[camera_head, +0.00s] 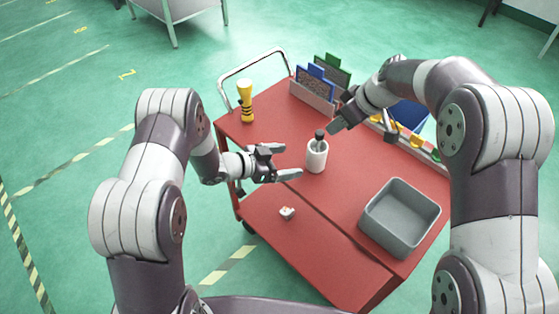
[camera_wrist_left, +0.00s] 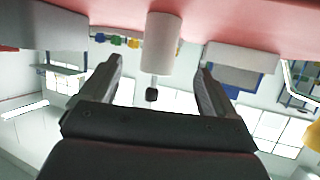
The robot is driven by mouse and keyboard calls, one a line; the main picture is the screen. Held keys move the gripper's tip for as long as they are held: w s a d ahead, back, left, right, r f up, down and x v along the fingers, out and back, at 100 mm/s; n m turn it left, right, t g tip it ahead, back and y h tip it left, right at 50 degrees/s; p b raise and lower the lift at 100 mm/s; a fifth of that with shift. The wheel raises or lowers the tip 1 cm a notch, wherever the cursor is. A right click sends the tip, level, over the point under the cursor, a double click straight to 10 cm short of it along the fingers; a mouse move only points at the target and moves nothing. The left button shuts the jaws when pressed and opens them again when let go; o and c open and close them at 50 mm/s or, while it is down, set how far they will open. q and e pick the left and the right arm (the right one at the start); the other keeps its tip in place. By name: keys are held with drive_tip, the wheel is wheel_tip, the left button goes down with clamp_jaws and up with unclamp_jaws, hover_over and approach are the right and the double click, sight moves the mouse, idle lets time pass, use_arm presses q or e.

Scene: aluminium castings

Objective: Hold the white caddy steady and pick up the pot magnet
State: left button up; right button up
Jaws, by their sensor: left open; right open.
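The white caddy (camera_head: 317,158), an upright cylinder, stands on the red cart top. A dark-knobbed piece, seemingly the pot magnet (camera_head: 320,136), sticks up out of it; its lower part is hidden inside. My left gripper (camera_head: 291,161) is open, just left of the caddy, fingers pointing toward it and apart from it. In the left wrist view, which looks upside down, the caddy (camera_wrist_left: 160,45) lies ahead between the two fingers, with the magnet's thin stem and dark knob (camera_wrist_left: 152,94) below it. My right gripper (camera_head: 338,125) is open and empty, above and right of the knob.
A grey bin (camera_head: 369,235) stands at the cart's near right. A small white piece (camera_head: 287,213) lies near the front. A yellow torch-like object (camera_head: 245,100) stands at the far left. A rack with blue and green boards (camera_head: 315,92) stands at the back, coloured items along the right edge.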

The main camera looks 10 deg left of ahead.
sight(308, 158)
use_arm(q)
drive_tip(key=x, duration=1.1)
drive_tip(key=shift+w+d+f, duration=0.1)
drive_tip(key=shift+d, duration=0.05)
